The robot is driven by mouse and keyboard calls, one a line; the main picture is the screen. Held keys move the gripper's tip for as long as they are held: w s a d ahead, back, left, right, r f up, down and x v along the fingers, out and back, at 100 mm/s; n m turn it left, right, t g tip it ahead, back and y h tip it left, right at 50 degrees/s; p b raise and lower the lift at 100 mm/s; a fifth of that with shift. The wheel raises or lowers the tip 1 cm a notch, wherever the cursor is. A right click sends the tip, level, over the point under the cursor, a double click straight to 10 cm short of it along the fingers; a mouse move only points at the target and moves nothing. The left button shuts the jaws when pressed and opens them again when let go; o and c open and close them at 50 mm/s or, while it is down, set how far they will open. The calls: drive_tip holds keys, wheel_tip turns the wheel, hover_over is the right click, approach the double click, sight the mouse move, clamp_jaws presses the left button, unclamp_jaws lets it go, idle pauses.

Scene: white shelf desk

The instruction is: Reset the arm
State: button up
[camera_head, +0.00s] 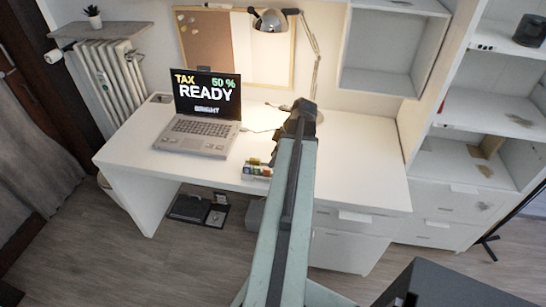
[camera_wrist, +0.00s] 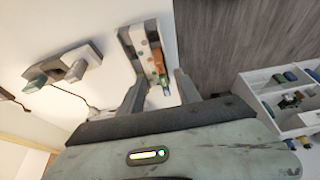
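My arm reaches forward over the white desk (camera_head: 350,165), its pale green link running up the middle of the head view. My gripper (camera_head: 300,106) is at its far end, above the back part of the desk. In the wrist view, the two dark fingers of my gripper (camera_wrist: 158,93) stand apart, with nothing seen held between them. Beyond the fingertips lies a pale narrow box (camera_wrist: 137,45) with an orange-brown item at its edge. In the head view the fingertips are too small to make out.
An open laptop (camera_head: 203,115) stands on the desk's left part. A small organizer (camera_head: 256,171) with colored items sits at the front edge, beside my arm. A desk lamp (camera_head: 271,21) stands behind. White shelves (camera_head: 490,105) rise at right. The desk right of my arm is clear.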

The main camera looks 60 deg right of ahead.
idle(0.4)
drive_tip(key=w+a+n+g+y, duration=0.2)
drive_tip(key=w+a+n, duration=0.4)
drive_tip(key=w+a, duration=1.6)
drive_tip(key=w+a+f+m+g+h, duration=0.1)
drive_tip(key=a+m, duration=0.8)
drive_tip(key=a, duration=2)
drive_tip(key=shift+w+a+m+g+h+p, duration=0.35)
drive_tip(key=shift+w+g+h, duration=0.45)
drive_tip(key=shift+h, duration=0.4)
drive_tip(key=shift+w+d+f, duration=0.1)
drive_tip(key=shift+d, duration=0.05)
